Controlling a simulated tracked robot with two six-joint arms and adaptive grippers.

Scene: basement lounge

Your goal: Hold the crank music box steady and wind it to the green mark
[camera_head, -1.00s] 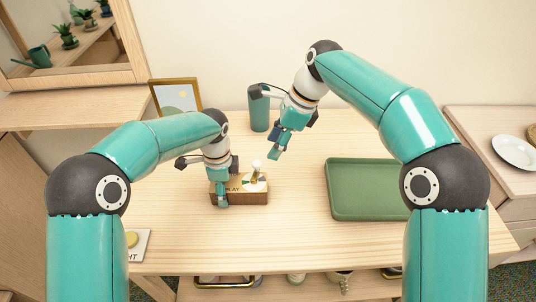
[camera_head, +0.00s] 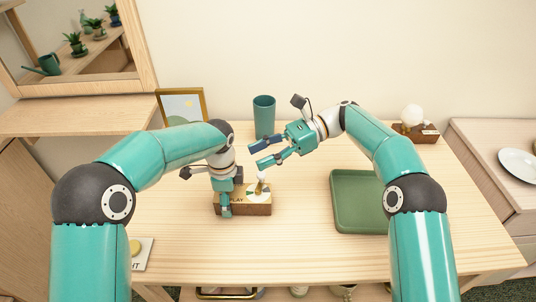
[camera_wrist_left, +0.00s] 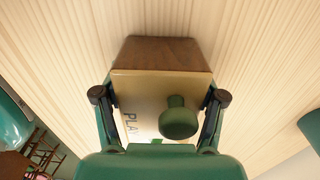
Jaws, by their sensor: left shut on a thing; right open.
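The music box (camera_head: 258,209), a brown wooden block with a pale lettered top, sits on the table. An upright crank knob (camera_head: 260,184) stands on its top, over a pale dial with dark marks. In the left wrist view the box (camera_wrist_left: 165,54) lies between my fingers; the knob (camera_wrist_left: 178,120) looks dark green, and a bit of bright green shows at the lower edge of the top. My left gripper (camera_head: 226,205) is shut on the box's left part from above. My right gripper (camera_head: 257,155) is open and empty, above and behind the knob, apart from it.
A green tray (camera_head: 342,219) lies to the right of the box. A teal cup (camera_head: 264,118) and a picture frame (camera_head: 181,91) stand behind. A brown block with a white ball (camera_head: 413,118) is at the back right. A lettered card (camera_head: 143,254) lies at the front left.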

